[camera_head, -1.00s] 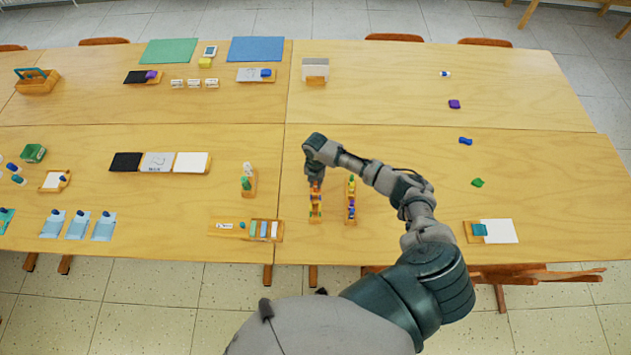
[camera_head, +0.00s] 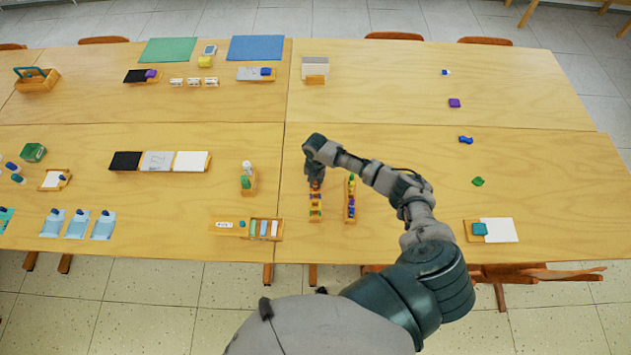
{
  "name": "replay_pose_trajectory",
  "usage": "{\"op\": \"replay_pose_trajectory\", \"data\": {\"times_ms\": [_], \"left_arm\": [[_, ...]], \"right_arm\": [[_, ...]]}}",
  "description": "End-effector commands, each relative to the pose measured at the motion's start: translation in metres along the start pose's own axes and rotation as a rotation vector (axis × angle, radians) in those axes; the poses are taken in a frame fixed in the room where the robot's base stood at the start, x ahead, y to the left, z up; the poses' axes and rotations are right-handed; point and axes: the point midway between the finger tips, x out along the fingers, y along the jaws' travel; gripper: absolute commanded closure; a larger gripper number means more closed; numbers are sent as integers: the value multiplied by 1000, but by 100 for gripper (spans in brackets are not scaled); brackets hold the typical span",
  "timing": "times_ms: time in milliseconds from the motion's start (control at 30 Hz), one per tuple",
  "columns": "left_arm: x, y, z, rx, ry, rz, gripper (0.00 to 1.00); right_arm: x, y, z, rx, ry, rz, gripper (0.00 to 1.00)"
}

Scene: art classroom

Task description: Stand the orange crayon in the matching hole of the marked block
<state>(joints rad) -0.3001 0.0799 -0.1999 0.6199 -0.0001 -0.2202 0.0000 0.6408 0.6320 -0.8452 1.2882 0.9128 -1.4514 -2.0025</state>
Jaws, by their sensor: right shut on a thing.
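Two narrow wooden blocks with small coloured items stand side by side on the near table. The left block (camera_head: 315,218) is partly under my right gripper, and the right block (camera_head: 350,218) is just to its right. My right gripper (camera_head: 315,182) points down over the far end of the left block. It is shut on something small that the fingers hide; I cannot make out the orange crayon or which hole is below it. I cannot tell from this view which block carries the mark. My left gripper is not in view.
A wooden tray with several pieces (camera_head: 265,229) lies left of the blocks, and a small wooden stand with a green item (camera_head: 248,181) is beyond it. A white sheet (camera_head: 498,230) lies to the right.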

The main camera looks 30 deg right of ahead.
Motion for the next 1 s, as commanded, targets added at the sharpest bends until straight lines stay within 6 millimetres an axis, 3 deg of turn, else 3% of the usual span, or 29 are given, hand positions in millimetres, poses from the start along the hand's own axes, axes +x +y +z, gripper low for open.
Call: {"op": "replay_pose_trajectory", "data": {"times_ms": [467, 500, 600, 1000], "left_arm": [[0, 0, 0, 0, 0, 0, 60], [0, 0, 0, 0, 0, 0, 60], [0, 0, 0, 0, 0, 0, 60], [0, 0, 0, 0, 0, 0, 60]], "right_arm": [[2, 0, 0, 0, 0, 0, 100], [2, 0, 0, 0, 0, 0, 76], [2, 0, 0, 0, 0, 0, 54], [2, 0, 0, 0, 0, 0, 54]]}}
